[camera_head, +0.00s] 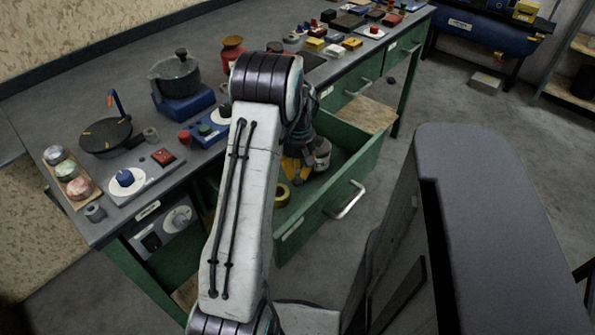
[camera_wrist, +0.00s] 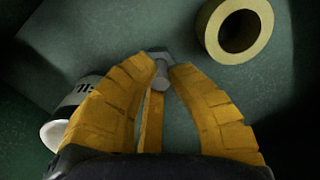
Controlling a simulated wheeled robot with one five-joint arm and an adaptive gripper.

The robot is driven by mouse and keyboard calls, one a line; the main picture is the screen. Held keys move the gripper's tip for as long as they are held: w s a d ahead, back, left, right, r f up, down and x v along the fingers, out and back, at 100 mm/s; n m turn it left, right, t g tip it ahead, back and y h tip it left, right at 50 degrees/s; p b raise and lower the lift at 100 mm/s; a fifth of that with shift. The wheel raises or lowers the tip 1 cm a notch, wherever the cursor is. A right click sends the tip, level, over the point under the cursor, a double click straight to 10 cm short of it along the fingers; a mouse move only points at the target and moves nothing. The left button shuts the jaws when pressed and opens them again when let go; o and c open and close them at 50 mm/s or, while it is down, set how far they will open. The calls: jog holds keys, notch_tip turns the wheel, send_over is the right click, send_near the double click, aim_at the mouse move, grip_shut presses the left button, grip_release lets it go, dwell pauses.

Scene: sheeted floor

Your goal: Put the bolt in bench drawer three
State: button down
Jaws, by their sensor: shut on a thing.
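The grey bolt (camera_wrist: 160,68) is between the tips of my yellow gripper fingers in the wrist view. My gripper (camera_wrist: 157,75) is shut on it, inside an open green drawer. In the head view my gripper (camera_head: 292,170) reaches down into this drawer (camera_head: 318,208), which is pulled out from the green bench. The bolt is hidden in the head view. I cannot read the drawer's label, nor tell whether the bolt touches the drawer floor.
A yellow tape ring (camera_wrist: 239,30) and a labelled can (camera_wrist: 75,105) are in the drawer, close to my fingers. The bench top (camera_head: 130,65) holds a pot (camera_head: 175,75), a black pan (camera_head: 106,136) and several small items.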

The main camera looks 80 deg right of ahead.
jog(key=shift+f, duration=0.1)
jog(key=c, duration=1.3)
grip_release()
jog(key=r, duration=0.4)
jog(key=r+p, duration=0.1)
jog(key=r, duration=0.7)
jog(key=shift+d+r+p, duration=0.15)
jog(key=shift+d+p, duration=0.1)
jog(key=shift+p, duration=0.15)
